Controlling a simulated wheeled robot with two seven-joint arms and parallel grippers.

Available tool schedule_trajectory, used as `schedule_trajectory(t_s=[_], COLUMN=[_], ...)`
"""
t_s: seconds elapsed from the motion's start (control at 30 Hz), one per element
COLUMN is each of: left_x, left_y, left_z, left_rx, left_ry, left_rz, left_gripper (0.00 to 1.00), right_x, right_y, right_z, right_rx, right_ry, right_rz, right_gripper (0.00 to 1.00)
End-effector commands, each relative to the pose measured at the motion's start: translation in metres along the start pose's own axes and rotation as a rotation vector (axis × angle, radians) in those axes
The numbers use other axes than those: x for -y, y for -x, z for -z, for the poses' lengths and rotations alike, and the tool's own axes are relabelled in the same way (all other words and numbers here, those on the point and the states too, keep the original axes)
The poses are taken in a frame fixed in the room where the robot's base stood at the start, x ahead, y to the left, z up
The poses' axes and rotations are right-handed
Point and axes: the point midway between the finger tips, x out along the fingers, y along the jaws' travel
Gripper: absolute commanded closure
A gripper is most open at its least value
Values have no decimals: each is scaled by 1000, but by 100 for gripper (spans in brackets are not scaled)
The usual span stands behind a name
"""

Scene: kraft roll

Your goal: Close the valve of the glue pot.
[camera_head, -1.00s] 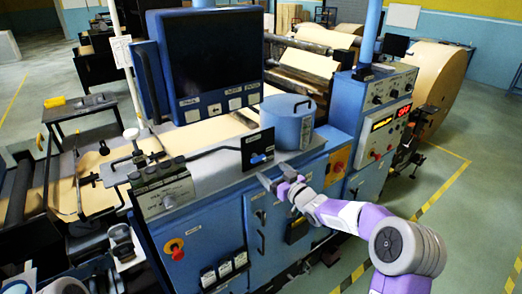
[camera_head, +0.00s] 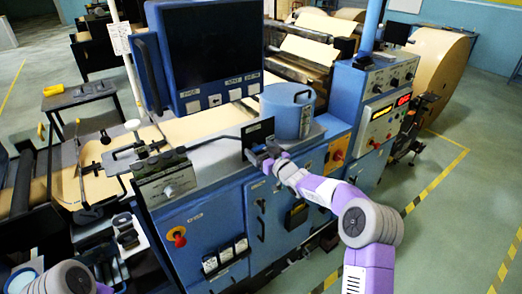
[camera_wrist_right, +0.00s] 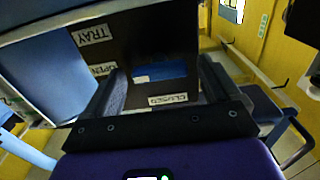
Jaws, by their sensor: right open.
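The glue pot (camera_head: 287,113) is a blue cylinder with a top handle, standing on the blue machine. In front of it is an upright black valve plate (camera_head: 259,131). My right gripper (camera_head: 263,158) is at this plate and covers the valve handle in the head view. In the right wrist view the plate (camera_wrist_right: 125,60) carries the labels TRAY, OPEN and CLOSED. The blue valve handle (camera_wrist_right: 165,70) shows between the open fingers of my right gripper (camera_wrist_right: 165,90); I cannot tell whether they touch it. My left arm is at the lower left; its fingers are unclear.
A large dark screen (camera_head: 210,50) in a blue frame rises left of the pot. A control cabinet (camera_head: 382,110) with a red display stands to the right. A grey control box (camera_head: 165,180) lies left on the machine top.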

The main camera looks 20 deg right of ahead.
Motion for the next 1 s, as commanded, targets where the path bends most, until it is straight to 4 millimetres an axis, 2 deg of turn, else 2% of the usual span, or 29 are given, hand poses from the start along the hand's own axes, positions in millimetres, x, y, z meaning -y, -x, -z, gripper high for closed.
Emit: schedule_trajectory(t_s=[0.03, 0.4, 0.67, 1.0], left_x=[0, 0, 2, 14], left_y=[0, 0, -6, -38], left_z=[0, 0, 0, 2], left_rx=[0, 0, 0, 0], left_ry=[0, 0, 0, 0], left_rz=[0, 0, 0, 0], left_gripper=[58, 58, 58, 58], right_x=[0, 0, 0, 2], right_y=[0, 0, 0, 0], right_z=[0, 0, -1, -4], right_rx=[0, 0, -1, -3], right_ry=[0, 0, 31, 237], right_rz=[0, 0, 0, 1], right_gripper=[12, 67, 67, 67])
